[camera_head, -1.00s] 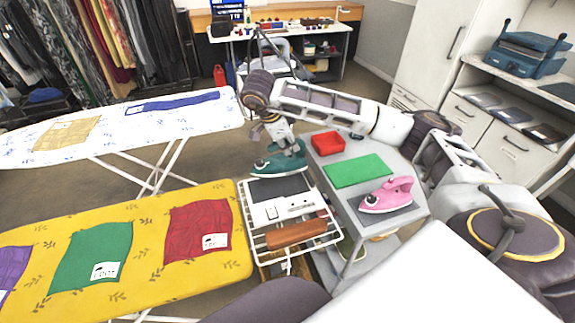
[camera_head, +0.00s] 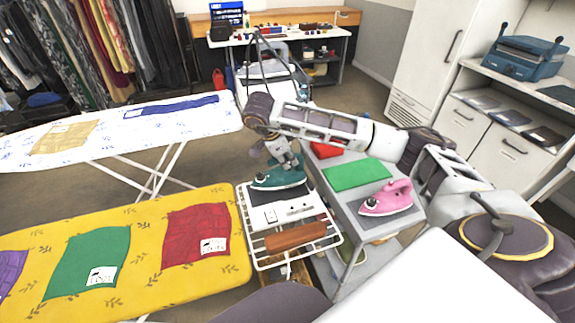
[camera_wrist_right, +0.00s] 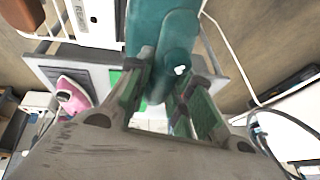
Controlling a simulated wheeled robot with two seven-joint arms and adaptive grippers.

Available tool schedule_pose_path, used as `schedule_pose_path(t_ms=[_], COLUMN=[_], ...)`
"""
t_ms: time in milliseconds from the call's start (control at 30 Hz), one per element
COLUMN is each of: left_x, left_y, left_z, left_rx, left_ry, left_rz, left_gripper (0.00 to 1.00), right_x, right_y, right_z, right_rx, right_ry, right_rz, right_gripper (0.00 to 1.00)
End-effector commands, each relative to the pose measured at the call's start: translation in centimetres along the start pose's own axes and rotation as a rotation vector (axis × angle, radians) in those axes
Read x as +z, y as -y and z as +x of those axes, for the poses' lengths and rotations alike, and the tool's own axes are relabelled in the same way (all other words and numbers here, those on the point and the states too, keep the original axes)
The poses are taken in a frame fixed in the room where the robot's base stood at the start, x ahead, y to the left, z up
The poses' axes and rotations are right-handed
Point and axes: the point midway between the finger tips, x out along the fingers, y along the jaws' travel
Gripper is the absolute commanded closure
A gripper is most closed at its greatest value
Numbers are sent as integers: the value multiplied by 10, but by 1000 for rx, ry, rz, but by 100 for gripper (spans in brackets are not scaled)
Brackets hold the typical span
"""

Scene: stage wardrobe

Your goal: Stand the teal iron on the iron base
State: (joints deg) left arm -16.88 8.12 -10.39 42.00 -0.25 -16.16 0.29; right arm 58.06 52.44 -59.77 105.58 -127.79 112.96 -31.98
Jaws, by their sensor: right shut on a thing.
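The teal iron (camera_head: 279,177) is in my right gripper (camera_head: 284,160), which is shut on its handle. In the head view the iron is roughly level, its tip to the left, over the dark plate at the back of the white iron base (camera_head: 283,212). I cannot tell whether it touches the plate. In the right wrist view the teal iron (camera_wrist_right: 163,45) fills the space between the fingers (camera_wrist_right: 165,85), and part of the base (camera_wrist_right: 95,20) shows at upper left. My left gripper is not in view.
A grey cart (camera_head: 345,205) beside the base carries a pink iron (camera_head: 388,197), a green mat (camera_head: 358,174) and a red tray (camera_head: 326,150). A yellow ironing board (camera_head: 140,225) with folded cloths lies left of the base. A white ironing board (camera_head: 110,133) stands behind it.

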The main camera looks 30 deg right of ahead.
Motion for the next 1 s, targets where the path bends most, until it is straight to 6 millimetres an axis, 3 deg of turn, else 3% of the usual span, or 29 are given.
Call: schedule_pose_path(t_ms=[300,800,833,1000], left_x=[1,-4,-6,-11], left_y=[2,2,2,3], left_z=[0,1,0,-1], left_rx=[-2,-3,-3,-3], left_ry=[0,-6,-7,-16], left_rz=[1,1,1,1], left_gripper=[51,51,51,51], right_x=[10,11,12,11], right_y=[-5,-5,-6,-6], right_z=[25,28,28,28], right_rx=[0,0,1,1], right_ry=[-1,0,-1,-1], right_rz=[0,0,-1,-1], right_gripper=[100,100,75,57])
